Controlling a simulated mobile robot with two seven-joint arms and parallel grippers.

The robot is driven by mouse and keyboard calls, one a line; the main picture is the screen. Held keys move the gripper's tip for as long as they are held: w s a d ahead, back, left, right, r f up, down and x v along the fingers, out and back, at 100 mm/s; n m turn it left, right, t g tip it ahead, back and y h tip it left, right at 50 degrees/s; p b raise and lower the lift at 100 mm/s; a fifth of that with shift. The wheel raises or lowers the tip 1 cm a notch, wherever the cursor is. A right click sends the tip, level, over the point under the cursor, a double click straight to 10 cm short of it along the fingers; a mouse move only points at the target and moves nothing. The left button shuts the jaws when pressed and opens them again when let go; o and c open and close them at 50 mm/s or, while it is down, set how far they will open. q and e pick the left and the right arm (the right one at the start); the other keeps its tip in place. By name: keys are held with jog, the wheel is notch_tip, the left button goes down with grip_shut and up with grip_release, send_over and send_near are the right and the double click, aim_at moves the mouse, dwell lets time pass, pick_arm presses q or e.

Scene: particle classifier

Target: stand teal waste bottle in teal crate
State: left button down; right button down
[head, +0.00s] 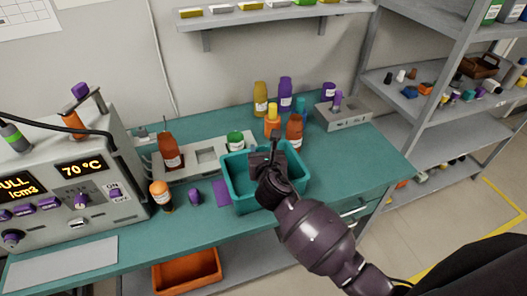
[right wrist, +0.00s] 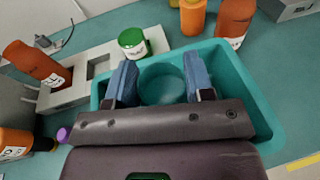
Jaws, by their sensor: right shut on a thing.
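The teal crate (head: 233,189) stands on the teal bench near its front edge, and its right wall shows in the right wrist view (right wrist: 244,85). My right gripper (head: 268,163) points down into the crate. In the right wrist view its two blue-grey fingers (right wrist: 162,85) are shut on the teal waste bottle (right wrist: 162,80), seen as a round teal shape from above, inside the crate walls. The head view hides this bottle behind the gripper. I cannot tell whether its base touches the crate floor. My left gripper is not in view.
A grey rack with a red-brown bottle (head: 169,151) and a green-capped jar (head: 235,140) is left of the crate. Orange (head: 272,127), brown (head: 294,131), yellow and purple bottles stand behind. Bench right of the crate is clear.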

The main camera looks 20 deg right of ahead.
jog(key=c, duration=0.5)
grip_release()
jog(key=shift+r, duration=0.15)
jog(key=v, duration=1.2)
jog(key=shift+p, duration=0.3)
jog(key=s+d+f+m+g+y, duration=0.1)
jog(key=s+d+f+m, duration=0.5)
jog(key=m, duration=1)
jog(key=s+d+f+m+g+y, duration=0.1)
jog(key=s+d+f+m, duration=0.5)
jog(key=m, duration=1.1)
jog(key=s+f+g, duration=0.1)
jog(key=s+f, duration=0.2)
jog(key=shift+f+g, duration=0.15)
jog(key=shift+g, duration=0.25)
